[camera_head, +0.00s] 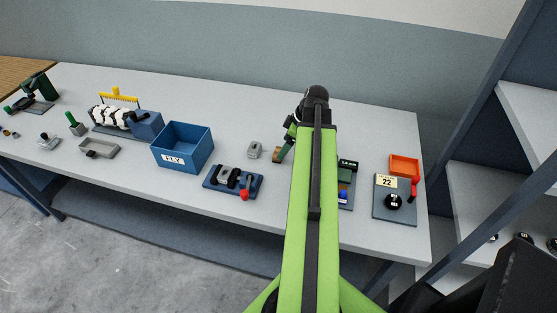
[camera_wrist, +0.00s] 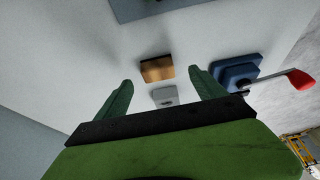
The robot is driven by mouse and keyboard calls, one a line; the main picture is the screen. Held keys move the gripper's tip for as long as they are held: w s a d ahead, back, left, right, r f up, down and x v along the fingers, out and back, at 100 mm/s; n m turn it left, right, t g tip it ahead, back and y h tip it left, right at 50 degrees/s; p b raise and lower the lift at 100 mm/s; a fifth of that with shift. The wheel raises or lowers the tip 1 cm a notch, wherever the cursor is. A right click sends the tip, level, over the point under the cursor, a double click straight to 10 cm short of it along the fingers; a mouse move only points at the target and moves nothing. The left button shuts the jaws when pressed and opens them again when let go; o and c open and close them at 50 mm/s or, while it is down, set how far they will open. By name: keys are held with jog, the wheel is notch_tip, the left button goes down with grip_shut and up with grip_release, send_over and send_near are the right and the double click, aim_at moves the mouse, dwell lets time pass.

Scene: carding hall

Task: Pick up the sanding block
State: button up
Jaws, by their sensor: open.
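The tan block, which looks like the sanding block (camera_wrist: 157,69), lies on the grey tabletop. In the wrist view it is just beyond the gap between the fingertips, apart from both. In the head view the sanding block (camera_head: 277,155) is a small tan patch, partly hidden by my arm. My gripper (camera_wrist: 161,78) is open, with two green fingers spread and nothing held between them. In the head view my gripper (camera_head: 286,146) shows only in part, beside the arm and close to the block.
A small grey block (camera_head: 254,150) sits close to the left of the tan one; it also shows in the wrist view (camera_wrist: 164,97). A blue fixture with a red-knobbed lever (camera_head: 222,182) and a blue FLY bin (camera_head: 197,158) stand further left.

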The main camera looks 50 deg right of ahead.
jog(key=b+x, duration=0.5)
jog(key=shift+w+d+f, duration=0.1)
jog(key=shift+w+f, duration=0.05)
jog(key=shift+w, duration=0.15)
jog(key=shift+r, duration=0.2)
jog(key=c, duration=1.5)
jog(key=shift+p, duration=0.3)
jog(key=r+p, duration=0.5)
jog(key=shift+s+r, duration=0.15)
jog(key=shift+s, duration=0.1)
jog(key=shift+s+d+r+p, duration=0.3)
jog(key=shift+s+r+p, duration=0.7)
jog(key=shift+s, duration=0.85)
jog(key=shift+s+d+r+p, duration=0.3)
jog(key=shift+s+r+p, duration=0.65)
jog(key=shift+s, duration=0.9)
jog(key=shift+s+d+r+p, duration=0.3)
jog(key=shift+s+r+p, duration=0.65)
jog(key=shift+s, duration=0.9)
